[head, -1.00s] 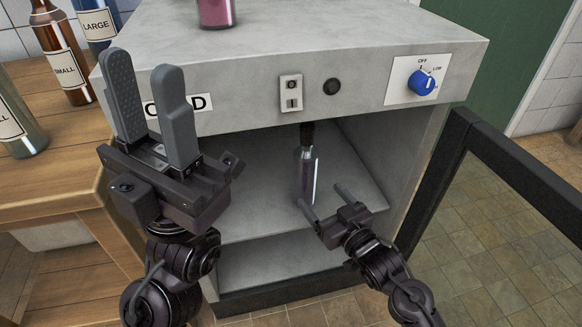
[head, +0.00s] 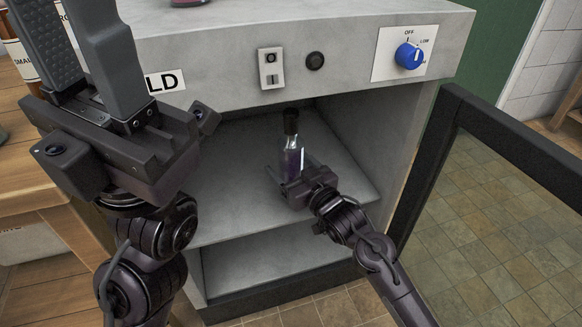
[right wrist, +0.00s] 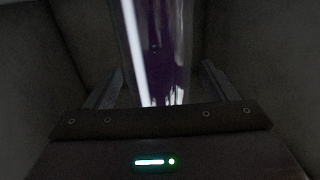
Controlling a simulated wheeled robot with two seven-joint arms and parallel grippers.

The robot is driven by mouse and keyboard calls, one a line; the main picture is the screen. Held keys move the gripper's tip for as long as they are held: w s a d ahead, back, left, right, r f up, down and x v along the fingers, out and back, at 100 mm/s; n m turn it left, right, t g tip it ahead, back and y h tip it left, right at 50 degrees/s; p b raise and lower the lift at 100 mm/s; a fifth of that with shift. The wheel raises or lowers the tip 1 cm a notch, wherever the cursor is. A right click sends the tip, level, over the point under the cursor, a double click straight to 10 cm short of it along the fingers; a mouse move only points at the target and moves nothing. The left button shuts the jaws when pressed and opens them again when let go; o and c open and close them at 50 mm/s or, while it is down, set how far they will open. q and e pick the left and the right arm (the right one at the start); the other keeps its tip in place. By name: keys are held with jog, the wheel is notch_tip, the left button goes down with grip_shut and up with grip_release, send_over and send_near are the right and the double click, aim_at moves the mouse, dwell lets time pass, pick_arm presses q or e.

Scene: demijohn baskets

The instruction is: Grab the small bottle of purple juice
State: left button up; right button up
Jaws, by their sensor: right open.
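The small bottle of purple juice (head: 291,150) stands upright on the upper shelf inside the open cold cabinet. It has a dark cap and clear glass with purple liquid. My right gripper (head: 285,177) reaches into the cabinet at the bottle's lower part. In the right wrist view the bottle (right wrist: 158,50) stands between the two open fingers, with a gap visible on each side. My left gripper (head: 85,50) is raised in the left foreground, its two fingers pointing up and apart, with nothing between them.
The cabinet's glass door (head: 490,190) hangs open on the right. The cabinet shelf (head: 240,215) is otherwise clear. A wooden counter (head: 25,150) with labelled bottles stands at the left. A blue dial (head: 408,56) is on the cabinet front.

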jog(key=shift+c, duration=0.5)
jog(key=c, duration=1.4)
jog(key=shift+r, duration=0.15)
jog(key=shift+c, duration=0.4)
jog(key=shift+r, duration=0.1)
